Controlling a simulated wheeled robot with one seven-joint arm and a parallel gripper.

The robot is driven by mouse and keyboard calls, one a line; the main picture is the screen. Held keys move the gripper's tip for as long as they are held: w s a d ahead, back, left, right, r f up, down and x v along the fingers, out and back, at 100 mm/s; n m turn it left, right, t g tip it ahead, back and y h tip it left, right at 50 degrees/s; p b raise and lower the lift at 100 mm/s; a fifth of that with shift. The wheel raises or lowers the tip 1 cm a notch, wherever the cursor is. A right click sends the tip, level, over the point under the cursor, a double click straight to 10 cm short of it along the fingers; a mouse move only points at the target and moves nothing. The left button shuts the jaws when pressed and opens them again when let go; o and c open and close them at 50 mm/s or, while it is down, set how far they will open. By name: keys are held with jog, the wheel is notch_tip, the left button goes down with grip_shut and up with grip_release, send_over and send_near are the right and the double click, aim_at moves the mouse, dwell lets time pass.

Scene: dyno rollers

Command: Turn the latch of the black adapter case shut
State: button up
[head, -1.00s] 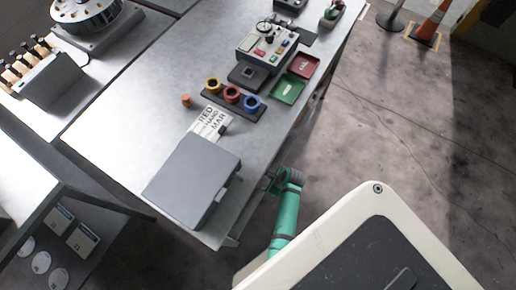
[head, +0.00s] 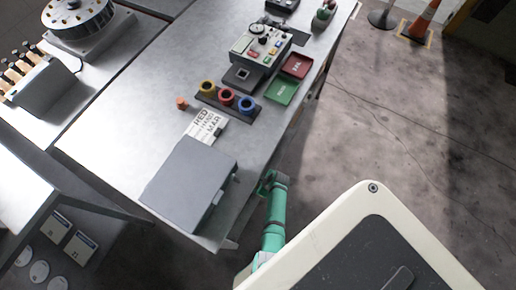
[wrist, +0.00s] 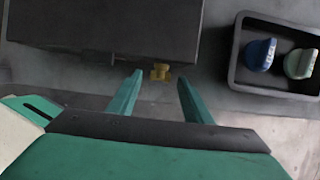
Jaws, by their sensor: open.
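The adapter case (head: 188,184) lies closed on the table's near end in the head view and looks dark grey. In the wrist view the case (wrist: 110,28) fills the upper left, with its front side facing me. A small brass latch (wrist: 160,72) sits at its lower front edge, near the right end. My gripper (wrist: 154,76) is open, its two green fingers on either side of the latch, with gaps on both sides. In the head view my gripper (head: 266,183) is just right of the case. Whether a finger touches the latch cannot be told.
In the wrist view a dark tray (wrist: 272,88) with a blue and a grey knob is to the right. In the head view a label card (head: 205,127), a ring holder (head: 228,101), red and green trays (head: 281,91) and a control box (head: 262,45) stand farther up the table.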

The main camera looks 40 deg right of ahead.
aim_at(256, 187)
jog(key=shift+w, duration=0.1)
jog(key=c, duration=1.1)
jog(key=shift+o, duration=0.2)
jog(key=shift+a, duration=0.15)
jog(key=shift+s+a+f+t+h, duration=0.15)
jog(key=shift+t+h, duration=0.1)
jog(key=shift+h, duration=0.25)
jog(key=shift+s+a+r+t+h, duration=0.15)
jog(key=shift+t+h, duration=0.1)
jog(key=shift+h, duration=0.25)
jog(key=h, duration=0.1)
jog(key=n+t+h, duration=0.1)
jog(key=shift+s+a+f+h, duration=0.1)
jog(key=shift+a+f+h, duration=0.15)
jog(key=shift+a+h, duration=0.05)
jog(key=shift+s+a+f+n+t+h, duration=0.1)
jog(key=shift+a+f+n+t+h, duration=0.15)
jog(key=shift+t+h, duration=0.5)
jog(key=shift+s+a+f+n+t+h, duration=0.15)
jog(key=shift+n+t+h, duration=0.1)
jog(key=shift+h, duration=0.9)
jog(key=shift+f+t+h, duration=0.15)
jog(key=shift+t+h, duration=0.35)
jog(key=shift+h, duration=0.1)
jog(key=shift+f+n+h, duration=0.1)
jog(key=shift+n+h, duration=0.2)
